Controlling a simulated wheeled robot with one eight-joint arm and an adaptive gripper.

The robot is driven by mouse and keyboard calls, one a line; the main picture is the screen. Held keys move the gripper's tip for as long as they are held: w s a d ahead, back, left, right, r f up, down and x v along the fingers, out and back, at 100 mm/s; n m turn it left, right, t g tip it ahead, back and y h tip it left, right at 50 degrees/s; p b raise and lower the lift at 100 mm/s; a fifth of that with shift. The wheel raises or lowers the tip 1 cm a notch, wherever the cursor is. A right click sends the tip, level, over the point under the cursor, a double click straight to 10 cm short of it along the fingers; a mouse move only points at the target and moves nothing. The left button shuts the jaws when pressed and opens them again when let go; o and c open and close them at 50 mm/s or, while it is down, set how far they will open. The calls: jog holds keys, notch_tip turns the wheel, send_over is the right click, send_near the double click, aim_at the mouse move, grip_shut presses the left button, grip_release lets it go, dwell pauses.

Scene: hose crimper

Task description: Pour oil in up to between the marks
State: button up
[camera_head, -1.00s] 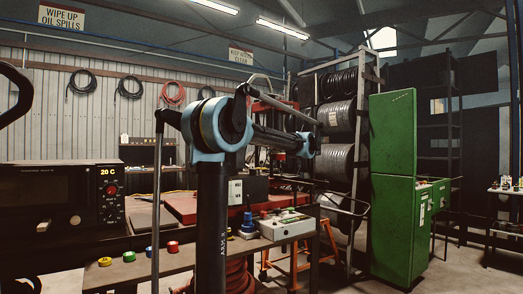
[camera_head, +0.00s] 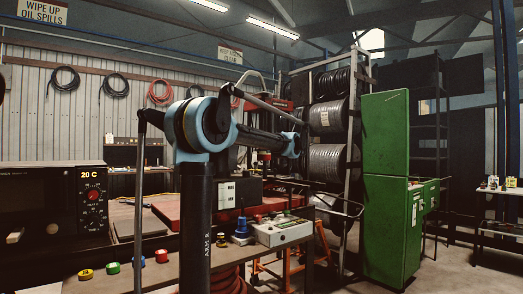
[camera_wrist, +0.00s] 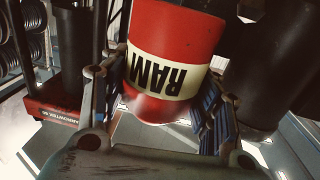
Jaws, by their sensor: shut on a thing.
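In the wrist view, a red can (camera_wrist: 172,52) with a cream band reading RAM, upside down in that picture, sits between the fingers of my gripper (camera_wrist: 165,110). The fingers press on both its sides. Its far end is cut off by the frame's top edge, so I cannot see a spout or any oil. In the head view my arm hides most of the gripper; a small red patch (camera_head: 264,157) near the arm's far end may be the can. I cannot make out any filler opening or level marks.
A bench carries a pale control box (camera_head: 283,232), a blue fitting (camera_head: 242,228) and several coloured caps (camera_head: 112,267). A dark oven-like unit (camera_head: 40,205) stands at left. A hose-reel rack (camera_head: 332,115) and a green cabinet (camera_head: 388,135) stand at right. Floor shows at lower right.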

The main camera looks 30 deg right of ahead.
jog(key=n+g, duration=0.1)
jog(key=s+d+f+n+g, duration=0.1)
jog(key=s+d+n+g, duration=0.1)
jog(key=shift+f+g+h, duration=0.25)
jog(key=shift+g+h, duration=0.05)
jog(key=shift+s+d+f+n+g+h, duration=0.2)
jog(key=shift+f+n+g+h, duration=0.35)
jog(key=shift+n+g, duration=0.4)
jog(key=shift+a+g, duration=0.1)
jog(key=shift+g, duration=0.15)
jog(key=shift+w+a+n+g+h, duration=0.1)
jog(key=shift+n+g+h, duration=0.25)
jog(key=shift+g, duration=0.25)
jog(key=shift+r+n+g, duration=0.1)
jog(key=shift+n+g, duration=0.2)
jog(key=shift+g, duration=0.1)
dwell(1.4)
jog(key=shift+m+t, duration=0.4)
jog(key=shift+s+m+t+y, duration=0.2)
jog(key=shift+m+t+y, duration=0.2)
jog(key=shift+t, duration=0.3)
